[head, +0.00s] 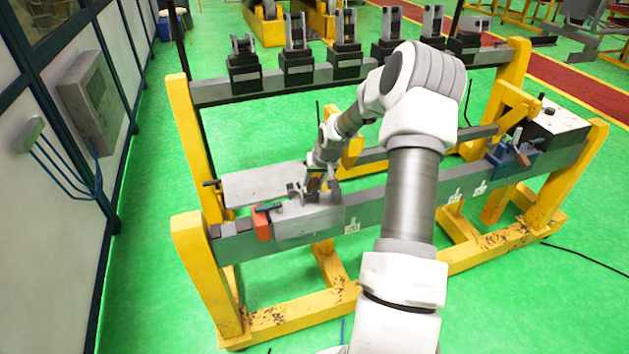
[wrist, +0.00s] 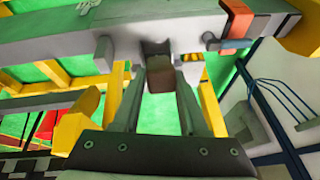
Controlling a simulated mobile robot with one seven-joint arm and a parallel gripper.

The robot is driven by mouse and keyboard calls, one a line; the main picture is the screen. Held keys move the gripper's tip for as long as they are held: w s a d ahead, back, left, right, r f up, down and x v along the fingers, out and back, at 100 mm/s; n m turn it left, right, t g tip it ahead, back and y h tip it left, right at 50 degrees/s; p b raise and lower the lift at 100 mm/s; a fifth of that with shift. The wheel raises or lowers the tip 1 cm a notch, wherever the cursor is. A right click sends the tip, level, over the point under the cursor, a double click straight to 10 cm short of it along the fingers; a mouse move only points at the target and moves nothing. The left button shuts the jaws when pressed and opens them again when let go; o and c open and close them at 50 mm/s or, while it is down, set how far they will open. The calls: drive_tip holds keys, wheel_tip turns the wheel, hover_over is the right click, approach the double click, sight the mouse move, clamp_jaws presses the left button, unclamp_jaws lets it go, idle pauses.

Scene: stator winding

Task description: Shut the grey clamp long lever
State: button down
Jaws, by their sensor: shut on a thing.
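The grey clamp (head: 308,222) sits on the left part of the long grey beam. Its long lever (head: 314,184) has a brown end and stands up from the clamp. In the wrist view, the long lever (wrist: 160,80) shows its brown end between my fingertips. My gripper (head: 316,181) is shut on this lever, directly above the clamp. In the wrist view my gripper (wrist: 161,84) has one finger on each side of the brown end. The lever's lower part and pivot are mostly hidden by the fingers.
An orange block (head: 262,225) with a dark handle (head: 268,208) sits at the clamp's left end. A blue clamp (head: 513,160) stands on the beam's right part. Yellow posts (head: 190,240) hold the beam. Black fixtures (head: 297,65) line the rear rail. Green floor lies open in front.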

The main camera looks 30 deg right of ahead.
drive_tip(key=c, duration=0.5)
unclamp_jaws()
drive_tip(key=shift+w+r, duration=0.2)
drive_tip(key=shift+w, duration=0.25)
drive_tip(key=shift+c, duration=0.2)
drive_tip(key=shift+o, duration=0.4)
drive_tip(key=shift+s+f, duration=0.1)
drive_tip(key=shift+s, duration=0.05)
drive_tip(key=b+v, duration=0.1)
drive_tip(key=v, duration=1.6)
drive_tip(key=shift+s+a, duration=0.15)
drive_tip(key=shift+a, duration=0.05)
